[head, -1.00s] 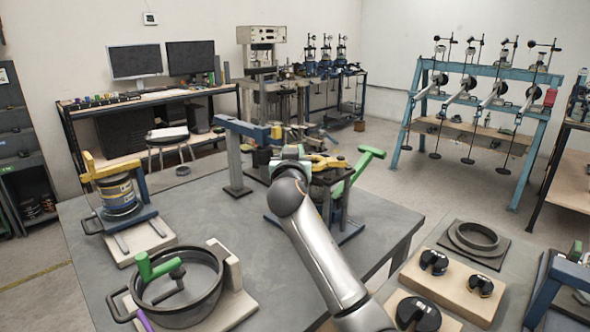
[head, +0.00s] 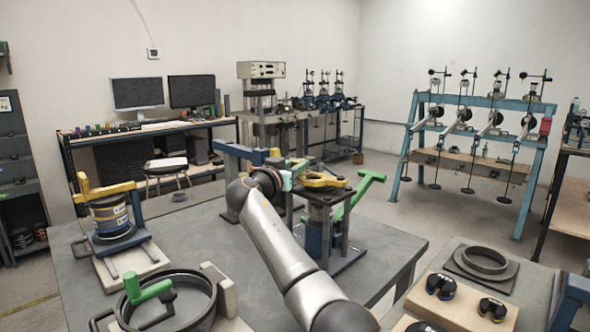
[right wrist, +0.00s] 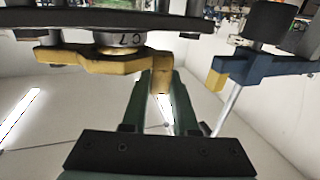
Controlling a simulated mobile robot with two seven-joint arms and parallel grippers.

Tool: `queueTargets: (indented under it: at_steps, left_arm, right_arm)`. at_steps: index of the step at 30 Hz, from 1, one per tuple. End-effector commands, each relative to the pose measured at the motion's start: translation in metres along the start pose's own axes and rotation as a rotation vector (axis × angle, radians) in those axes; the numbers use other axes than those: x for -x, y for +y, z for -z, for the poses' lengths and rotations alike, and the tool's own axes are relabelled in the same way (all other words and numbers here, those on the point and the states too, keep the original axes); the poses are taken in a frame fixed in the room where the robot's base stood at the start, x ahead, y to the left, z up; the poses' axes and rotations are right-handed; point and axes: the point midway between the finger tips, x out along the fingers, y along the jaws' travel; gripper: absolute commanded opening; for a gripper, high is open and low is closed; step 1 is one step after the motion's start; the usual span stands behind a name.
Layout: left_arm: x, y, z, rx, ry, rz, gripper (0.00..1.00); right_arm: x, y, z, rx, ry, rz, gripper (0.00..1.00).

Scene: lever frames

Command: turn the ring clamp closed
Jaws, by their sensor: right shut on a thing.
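The ring clamp (head: 326,181) is a yellow ring part on top of a dark stand in the middle of the table in the head view. In the right wrist view the yellow clamp (right wrist: 85,64) runs across under a dark plate, around a light round part with dark marks. My right gripper (head: 286,181) is at the left side of the clamp. In the right wrist view the right gripper (right wrist: 161,90) has its dark green fingers shut on a yellow tab of the clamp. My arm hides part of the stand. My left gripper is not in view.
A blue post with an arm (head: 233,158) stands just left of the clamp stand. A green lever (head: 362,188) sticks out on its right. A yellow-topped fixture (head: 108,222) and a round pan (head: 165,300) take up the table's left side. Grey tabletop (head: 205,225) lies bare between.

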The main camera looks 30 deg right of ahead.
Motion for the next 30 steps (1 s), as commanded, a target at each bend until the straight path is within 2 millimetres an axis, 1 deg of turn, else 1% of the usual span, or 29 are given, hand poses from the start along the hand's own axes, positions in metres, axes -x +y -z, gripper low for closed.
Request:
queueTargets:
  at_steps: [6,22,23,30]
  left_arm:
    - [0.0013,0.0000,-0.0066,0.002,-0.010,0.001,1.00]
    - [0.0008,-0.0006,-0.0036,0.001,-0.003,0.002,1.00]
    - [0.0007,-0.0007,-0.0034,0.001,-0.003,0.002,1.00]
    - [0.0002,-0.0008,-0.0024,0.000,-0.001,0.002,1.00]
  right_arm:
    - [-0.0034,-0.0006,0.0020,0.000,0.003,-0.025,0.00]
    - [-0.0046,-0.0002,0.0030,-0.003,0.005,-0.035,0.00]
    - [-0.0046,-0.0002,0.0031,-0.003,0.005,-0.035,0.28]
    - [-0.0046,-0.0001,0.0018,-0.002,0.003,-0.036,0.56]
